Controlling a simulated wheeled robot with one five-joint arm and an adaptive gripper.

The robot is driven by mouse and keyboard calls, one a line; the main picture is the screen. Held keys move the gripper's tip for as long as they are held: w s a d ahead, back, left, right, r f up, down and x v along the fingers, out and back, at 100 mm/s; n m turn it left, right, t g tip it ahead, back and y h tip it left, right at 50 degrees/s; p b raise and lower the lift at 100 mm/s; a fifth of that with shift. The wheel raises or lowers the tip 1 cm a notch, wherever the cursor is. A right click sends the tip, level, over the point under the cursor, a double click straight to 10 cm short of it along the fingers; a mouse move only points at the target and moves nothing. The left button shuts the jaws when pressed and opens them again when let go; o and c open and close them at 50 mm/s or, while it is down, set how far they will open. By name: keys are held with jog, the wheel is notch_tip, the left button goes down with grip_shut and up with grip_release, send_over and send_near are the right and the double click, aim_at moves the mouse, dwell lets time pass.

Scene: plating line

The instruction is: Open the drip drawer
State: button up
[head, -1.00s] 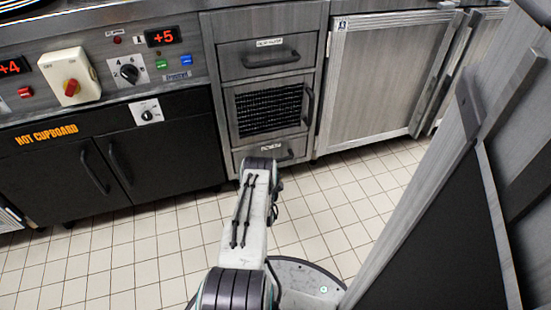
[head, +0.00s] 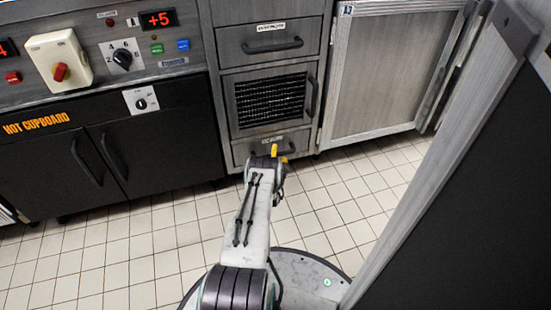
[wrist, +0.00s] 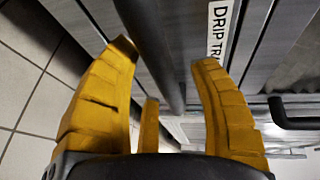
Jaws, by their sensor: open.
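The drip drawer (head: 240,152) is the low grey drawer at the bottom of the middle unit, and its front looks shut. In the wrist view its label (wrist: 220,28) reads "DRIP TR…", partly cut off. Its dark bar handle (wrist: 160,50) runs between my fingertips in the wrist view. My gripper (wrist: 165,58) has yellow fingers spread open, one on each side of the handle. I cannot tell whether they touch it. In the head view my gripper (head: 283,156) is in front of the drawer and hides part of the handle.
Above are a mesh-panelled door (head: 270,100) with a vertical handle and another drawer (head: 270,42). A black hot cupboard (head: 90,150) stands left, a grey cabinet door (head: 395,75) right. A large panel (head: 440,200) rises close on the right. Tiled floor is clear on the left.

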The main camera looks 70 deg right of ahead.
jog(key=shift+o, duration=0.3)
grip_shut()
dwell(0.4)
